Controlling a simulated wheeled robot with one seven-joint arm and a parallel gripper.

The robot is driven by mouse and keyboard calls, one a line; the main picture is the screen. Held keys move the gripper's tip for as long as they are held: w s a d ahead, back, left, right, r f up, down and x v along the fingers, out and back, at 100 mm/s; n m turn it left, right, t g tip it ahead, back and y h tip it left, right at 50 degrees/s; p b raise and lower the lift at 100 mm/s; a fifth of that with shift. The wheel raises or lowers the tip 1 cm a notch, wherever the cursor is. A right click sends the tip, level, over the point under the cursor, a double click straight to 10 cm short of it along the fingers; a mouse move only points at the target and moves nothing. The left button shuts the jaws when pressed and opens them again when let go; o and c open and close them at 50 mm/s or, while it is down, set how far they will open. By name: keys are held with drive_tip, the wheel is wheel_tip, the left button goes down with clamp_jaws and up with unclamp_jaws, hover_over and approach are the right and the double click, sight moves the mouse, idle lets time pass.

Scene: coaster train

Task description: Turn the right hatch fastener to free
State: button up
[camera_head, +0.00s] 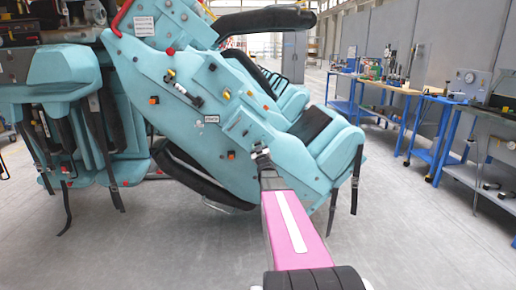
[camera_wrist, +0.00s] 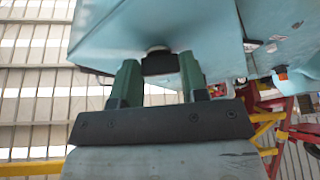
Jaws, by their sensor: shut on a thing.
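My gripper (camera_head: 263,157) reaches the side of the teal coaster train (camera_head: 180,80), at the lower edge of a raised teal box (camera_head: 243,126). In the wrist view its two green fingers (camera_wrist: 160,78) stand on both sides of a dark fastener (camera_wrist: 160,63) and are shut on it. The fastener sits under the teal box, below a pale round piece. In the head view my gripper hides the fastener, and its turned position cannot be told.
Teal seats (camera_head: 330,145) with dangling black straps are right of my gripper. Blue workbenches (camera_head: 390,90) with tools line the right wall. The grey floor (camera_head: 410,240) in front and to the right is clear. A yellow and red frame (camera_wrist: 275,125) shows in the wrist view.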

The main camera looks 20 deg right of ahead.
drive_tip(key=n+y, duration=0.1)
drive_tip(key=n, duration=0.2)
drive_tip(key=n+g+y, duration=0.1)
drive_tip(key=n+y, duration=0.1)
drive_tip(key=n, duration=0.1)
drive_tip(key=shift+d+n, duration=0.15)
drive_tip(key=shift+n, duration=0.25)
drive_tip(key=o, duration=0.9)
drive_tip(key=shift+r, duration=0.1)
drive_tip(key=shift+s, duration=0.1)
drive_tip(key=v, duration=1)
drive_tip(key=shift+s, duration=0.35)
